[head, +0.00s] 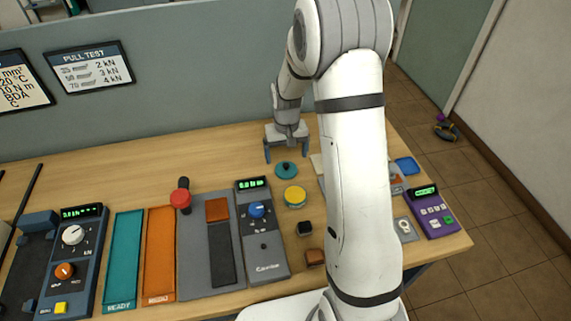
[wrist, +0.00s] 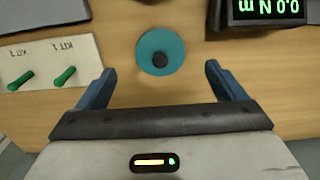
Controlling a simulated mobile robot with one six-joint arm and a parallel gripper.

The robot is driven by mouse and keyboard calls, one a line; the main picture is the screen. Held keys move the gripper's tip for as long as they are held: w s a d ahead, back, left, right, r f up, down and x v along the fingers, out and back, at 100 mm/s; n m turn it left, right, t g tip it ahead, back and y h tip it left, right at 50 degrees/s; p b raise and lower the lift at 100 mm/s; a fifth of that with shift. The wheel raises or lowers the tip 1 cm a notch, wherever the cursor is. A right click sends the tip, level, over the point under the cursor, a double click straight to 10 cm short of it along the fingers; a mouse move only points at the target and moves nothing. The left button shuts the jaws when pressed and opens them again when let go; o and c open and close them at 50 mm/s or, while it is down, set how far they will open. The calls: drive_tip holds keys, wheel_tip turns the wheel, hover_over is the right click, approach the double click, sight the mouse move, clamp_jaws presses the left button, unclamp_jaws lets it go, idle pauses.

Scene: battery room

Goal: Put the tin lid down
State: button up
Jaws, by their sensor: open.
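The tin lid, a teal disc (head: 286,170) with a dark knob in its middle, appears to lie flat on the wooden table behind a round yellow tin (head: 294,196). It also shows in the wrist view (wrist: 146,58), ahead of and between the fingertips, touching neither. My gripper (head: 286,155) is open and empty, its two blue fingers spread wide and pointing down. The exact height of the fingertips over the table is hard to tell.
A meter with a green display (head: 249,217) and a red knob (head: 181,197) stand left of the tin. A board marked KIT with green pegs (wrist: 50,62) lies beside the lid in the wrist view. My arm hides part of the table's right side. The table's back left is clear.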

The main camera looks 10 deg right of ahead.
sight(286, 166)
drive_tip(key=s+r+t, duration=0.1)
drive_tip(key=s+r, duration=0.5)
drive_tip(key=r, duration=0.2)
drive_tip(key=s+r+t, duration=0.1)
drive_tip(key=s+r, duration=0.5)
drive_tip(key=r, duration=0.3)
drive_tip(key=s+r+t, duration=0.1)
drive_tip(key=s+r, duration=0.1)
drive_tip(key=s, duration=1.1)
drive_tip(key=shift+s+r+b, duration=0.25)
drive_tip(key=shift+s+b, duration=0.05)
drive_tip(key=shift+s, duration=0.1)
